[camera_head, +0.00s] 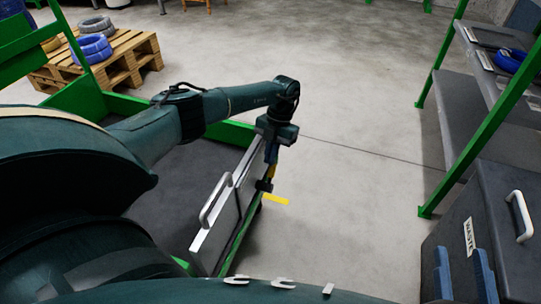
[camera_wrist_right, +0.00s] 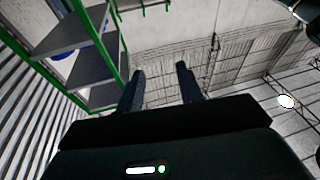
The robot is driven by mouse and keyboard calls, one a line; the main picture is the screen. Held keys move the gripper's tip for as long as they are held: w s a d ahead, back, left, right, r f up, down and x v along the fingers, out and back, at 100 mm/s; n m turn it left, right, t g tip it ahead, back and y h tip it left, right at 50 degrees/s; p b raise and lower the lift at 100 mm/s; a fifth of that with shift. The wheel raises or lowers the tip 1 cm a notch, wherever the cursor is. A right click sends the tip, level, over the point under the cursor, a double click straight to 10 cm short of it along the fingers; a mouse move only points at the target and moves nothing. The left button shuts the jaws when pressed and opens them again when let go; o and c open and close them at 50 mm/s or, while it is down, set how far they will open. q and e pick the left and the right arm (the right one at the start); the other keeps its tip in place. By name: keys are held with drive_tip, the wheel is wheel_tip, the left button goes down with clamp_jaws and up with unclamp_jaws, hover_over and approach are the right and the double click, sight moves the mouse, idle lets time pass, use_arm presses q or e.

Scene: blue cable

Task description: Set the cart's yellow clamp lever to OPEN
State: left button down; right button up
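The yellow clamp lever (camera_head: 276,199) is on the outer side of the green cart (camera_head: 237,134), near a grey panel with a white handle (camera_head: 215,200). Its yellow bar sticks out to the right. Any OPEN marking is too small or hidden.
A green-framed shelf (camera_head: 480,90) stands at the right with a blue coil (camera_head: 515,60). A dark waste bin (camera_head: 505,245) with a white handle stands below it. A wooden pallet (camera_head: 125,55) with coils is at the back left. The concrete floor between cart and shelf is clear.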

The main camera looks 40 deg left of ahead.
use_arm(q)
drive_tip(key=shift+w+a+f+t, duration=0.15)
drive_tip(key=shift+w+t, duration=0.25)
drive_tip(key=shift+w, duration=0.35)
drive_tip(key=w+r+g+p, duration=0.1)
drive_tip(key=w+r+p, duration=0.2)
drive_tip(key=r, duration=0.9)
drive_tip(key=shift+r, duration=0.3)
use_arm(e)
drive_tip(key=shift+w+d+f+n+h, duration=0.1)
drive_tip(key=shift+d+f+n+h, duration=0.15)
drive_tip(key=shift+d+n+h, duration=0.05)
drive_tip(key=shift+a+r, duration=0.1)
drive_tip(key=shift+r, duration=0.1)
